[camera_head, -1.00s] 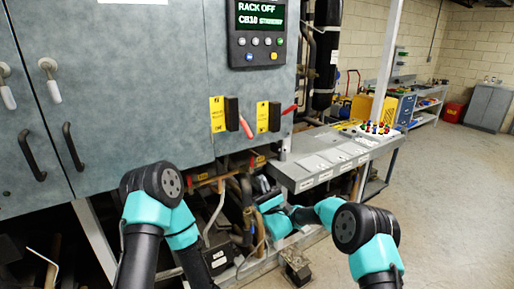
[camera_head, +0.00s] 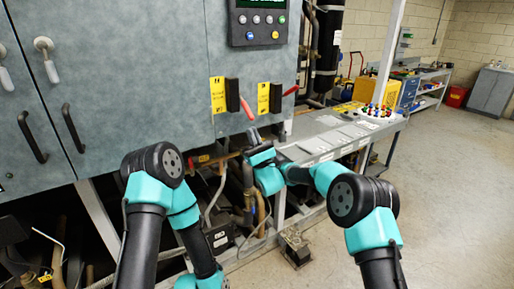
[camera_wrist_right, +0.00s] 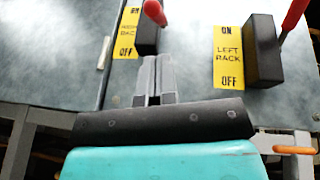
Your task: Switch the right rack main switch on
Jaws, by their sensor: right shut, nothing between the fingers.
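The right rack switch has a black block (camera_head: 232,95) beside a yellow ON/OFF label (camera_head: 217,95). Its red handle (camera_head: 247,108) slants down in the head view. In the wrist view its block (camera_wrist_right: 147,36) and handle (camera_wrist_right: 155,12) are at upper left, by a label partly reading as right rack. The left rack switch (camera_head: 275,97) is to its right; its red handle (camera_head: 291,90) slants up. My right gripper (camera_head: 251,133) is shut and empty, just below the switches. In the wrist view its fingertips (camera_wrist_right: 156,58) overlap the right rack block's lower edge; contact is unclear. My left gripper is out of view.
A control panel (camera_head: 257,35) with buttons sits above the switches, its display mostly cropped. Pipes (camera_head: 220,185) run under the cabinet (camera_head: 110,60). A grey bench (camera_head: 325,135) stands to the right. Open floor (camera_head: 440,190) lies at the far right.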

